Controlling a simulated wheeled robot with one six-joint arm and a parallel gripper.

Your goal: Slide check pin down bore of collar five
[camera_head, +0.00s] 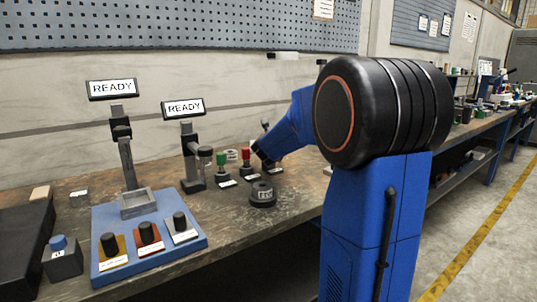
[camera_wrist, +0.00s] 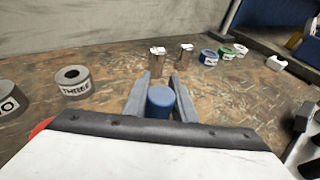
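In the wrist view my gripper (camera_wrist: 161,78) has a blue cylinder (camera_wrist: 160,102) between its two grey fingers, both seemingly against its sides. Whether it is the check pin I cannot tell; its lower end is hidden. A dark collar (camera_head: 263,199) stands on the bench in the head view, its label small but seeming to read FIVE. In the wrist view a grey collar (camera_wrist: 72,84) marked THREE, with an open bore, stands to the left of the fingers, apart from them. In the head view my arm hides the fingers.
Another collar (camera_wrist: 9,100) is cut off at the wrist view's left edge. Blue (camera_wrist: 209,58) and green (camera_wrist: 226,53) rings stand at upper right. In the head view, a blue fixture (camera_head: 195,242) with several knobs, a block with a blue knob (camera_head: 58,244) and READY displays (camera_head: 184,107) occupy the left.

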